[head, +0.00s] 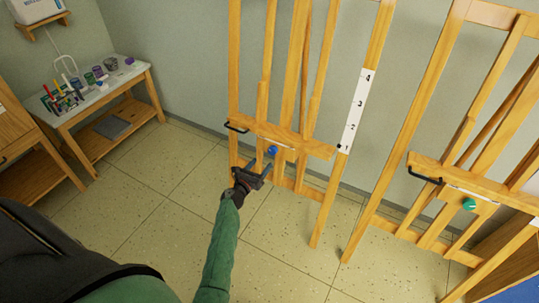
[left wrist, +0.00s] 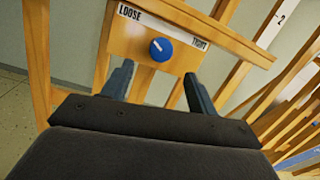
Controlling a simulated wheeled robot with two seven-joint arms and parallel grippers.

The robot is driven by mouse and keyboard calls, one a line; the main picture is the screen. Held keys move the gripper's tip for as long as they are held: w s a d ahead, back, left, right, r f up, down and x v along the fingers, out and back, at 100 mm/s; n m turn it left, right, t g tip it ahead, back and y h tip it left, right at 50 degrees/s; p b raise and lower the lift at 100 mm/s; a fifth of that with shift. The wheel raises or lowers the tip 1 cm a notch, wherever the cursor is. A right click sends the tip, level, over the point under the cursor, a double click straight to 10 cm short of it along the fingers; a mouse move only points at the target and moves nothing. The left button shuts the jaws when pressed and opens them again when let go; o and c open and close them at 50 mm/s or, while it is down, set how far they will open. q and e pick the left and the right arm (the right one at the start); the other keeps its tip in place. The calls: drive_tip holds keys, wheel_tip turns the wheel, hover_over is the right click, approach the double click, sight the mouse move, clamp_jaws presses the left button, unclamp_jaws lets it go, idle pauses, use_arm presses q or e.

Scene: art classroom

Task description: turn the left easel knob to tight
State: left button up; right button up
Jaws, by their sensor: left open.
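The left easel (head: 234,75) is a wooden frame with a blue knob (head: 272,150) low on its cross ledge. In the left wrist view the blue knob (left wrist: 161,49) sits beneath a white label strip (left wrist: 160,27) reading LOOSE at left and TIGHT at right. The white mark on the knob points to the upper left, toward LOOSE. My left gripper (head: 258,176) is just in front of and below the knob, apart from it. In the left wrist view its two fingers (left wrist: 158,85) are open and empty, one on each side below the knob. My right gripper is not in view.
A second easel (head: 440,85) with a green knob (head: 469,204) stands at right. A black handle (head: 236,127) sticks out from the left easel's ledge. A numbered white strip (head: 357,110) is on its right upright. A supply table (head: 100,93) stands at left. Tiled floor (head: 130,200) is clear.

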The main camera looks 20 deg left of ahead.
sight(271, 152)
use_arm(q)
drive_tip(key=shift+w+d+p, duration=0.15)
drive_tip(key=shift+w+p, duration=0.1)
drive_tip(key=shift+w, duration=1.05)
drive_tip(key=shift+w+d+p, duration=0.2)
drive_tip(key=shift+w+p, duration=0.05)
drive_tip(key=shift+w, duration=1)
drive_tip(key=shift+w+d+p, duration=0.15)
drive_tip(key=shift+w+p, duration=0.1)
drive_tip(key=shift+w, duration=1.05)
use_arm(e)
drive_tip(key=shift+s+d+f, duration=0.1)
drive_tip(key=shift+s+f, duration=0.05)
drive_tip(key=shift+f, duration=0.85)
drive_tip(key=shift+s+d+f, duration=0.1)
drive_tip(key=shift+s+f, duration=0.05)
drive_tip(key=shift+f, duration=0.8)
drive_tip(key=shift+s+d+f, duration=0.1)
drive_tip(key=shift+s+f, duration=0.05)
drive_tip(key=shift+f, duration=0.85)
use_arm(q)
drive_tip(key=c, duration=1)
